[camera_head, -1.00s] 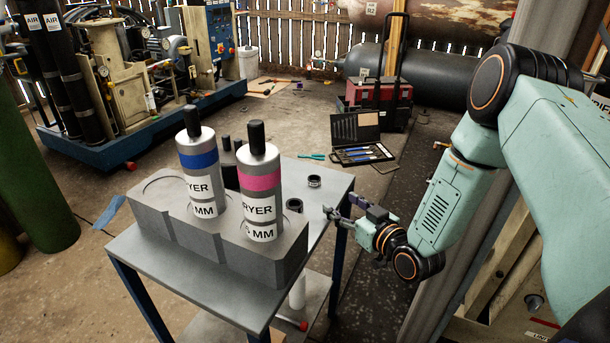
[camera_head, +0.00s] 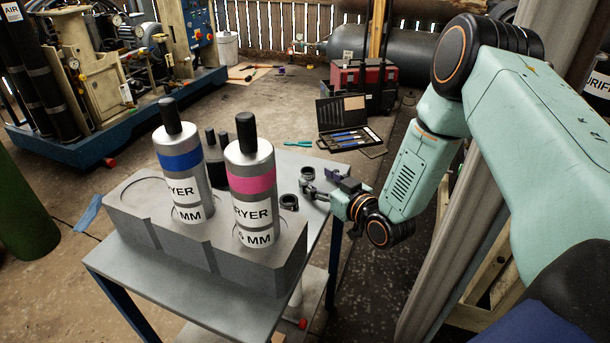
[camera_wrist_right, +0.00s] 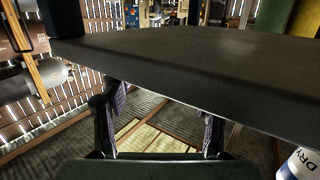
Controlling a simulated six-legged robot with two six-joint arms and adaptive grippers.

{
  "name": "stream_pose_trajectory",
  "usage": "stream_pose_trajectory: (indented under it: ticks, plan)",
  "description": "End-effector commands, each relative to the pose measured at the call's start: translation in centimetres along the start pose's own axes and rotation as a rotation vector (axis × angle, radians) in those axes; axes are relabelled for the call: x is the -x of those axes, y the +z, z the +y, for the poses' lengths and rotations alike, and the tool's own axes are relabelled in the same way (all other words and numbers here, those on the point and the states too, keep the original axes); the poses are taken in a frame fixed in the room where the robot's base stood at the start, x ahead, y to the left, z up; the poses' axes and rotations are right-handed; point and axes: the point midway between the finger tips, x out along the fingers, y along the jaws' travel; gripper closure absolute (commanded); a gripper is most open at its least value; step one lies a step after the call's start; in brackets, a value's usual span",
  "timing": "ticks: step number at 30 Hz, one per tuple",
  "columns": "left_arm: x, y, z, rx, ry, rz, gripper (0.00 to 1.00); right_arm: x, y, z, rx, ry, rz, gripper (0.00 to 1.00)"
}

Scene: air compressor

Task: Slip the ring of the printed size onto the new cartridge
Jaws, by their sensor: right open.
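Two silver cartridges stand upright in a grey holder block (camera_head: 132,222) on a small table: one with a blue band (camera_head: 182,180), one with a pink band (camera_head: 252,200). Both labels end in "MM"; the numbers are not clearly readable. Two dark rings lie at the table's right side, a front ring (camera_head: 289,203) and a back ring (camera_head: 307,173). My right gripper (camera_head: 316,184) is open and empty at the table's right edge, close beside the rings. Its spread fingers (camera_wrist_right: 162,115) show in the wrist view near the dark table edge. My left gripper is out of view.
The table top (camera_head: 135,275) is bare in front of the block. Dark capped items (camera_head: 216,160) stand behind the cartridges. An open tool case (camera_head: 347,125) lies on the floor beyond.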

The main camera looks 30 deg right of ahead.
Motion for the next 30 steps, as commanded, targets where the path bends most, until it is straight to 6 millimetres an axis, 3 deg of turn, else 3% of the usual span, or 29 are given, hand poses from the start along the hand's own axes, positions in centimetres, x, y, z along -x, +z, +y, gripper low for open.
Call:
stream_pose_trajectory:
  ticks: [6, 16, 30]
  plan:
    - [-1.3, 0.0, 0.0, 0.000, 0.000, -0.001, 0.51, -3.3, 0.1, 0.0, 0.003, -0.002, 0.002, 0.40]
    - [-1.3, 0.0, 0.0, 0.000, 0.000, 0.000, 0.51, -4.3, -0.1, 0.0, -0.001, 0.000, 0.001, 0.40]
    - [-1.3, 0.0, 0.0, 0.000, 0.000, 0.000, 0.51, -4.3, -0.1, 0.0, -0.001, -0.001, 0.000, 0.79]
